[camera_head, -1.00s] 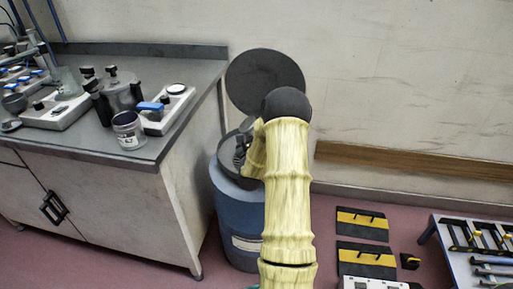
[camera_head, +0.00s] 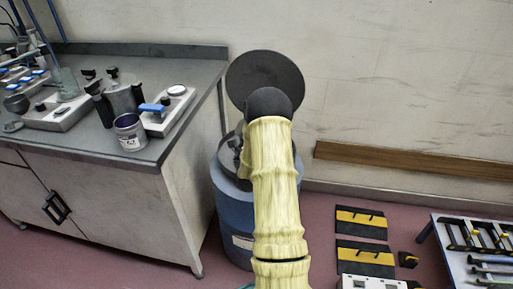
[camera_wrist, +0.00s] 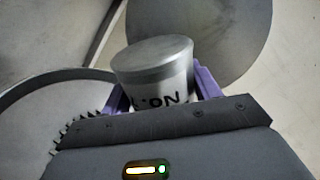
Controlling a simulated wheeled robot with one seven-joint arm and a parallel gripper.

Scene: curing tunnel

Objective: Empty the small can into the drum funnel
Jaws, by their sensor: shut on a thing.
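My gripper (camera_wrist: 162,92) has purple fingers on both sides of a small can (camera_wrist: 153,64) in the wrist view and is shut on it. The can has a bare metal end and a pale side with dark lettering, partly hidden by the gripper. The blue drum (camera_head: 227,207) stands on the floor in the head view, with the dark funnel (camera_head: 225,162) on top and its round lid (camera_head: 258,75) raised behind. My arm hides most of the funnel and the can there. The funnel rim (camera_wrist: 50,83) shows at left in the wrist view. I cannot tell whether anything flows from the can.
A bench (camera_head: 180,140) stands left of the drum, with a labelled open jar (camera_head: 130,134), a dark canister (camera_head: 122,96) and a white device (camera_head: 167,112) on it. Black-yellow plates (camera_head: 361,223) lie on the floor at right, beside a low tool table (camera_head: 447,257).

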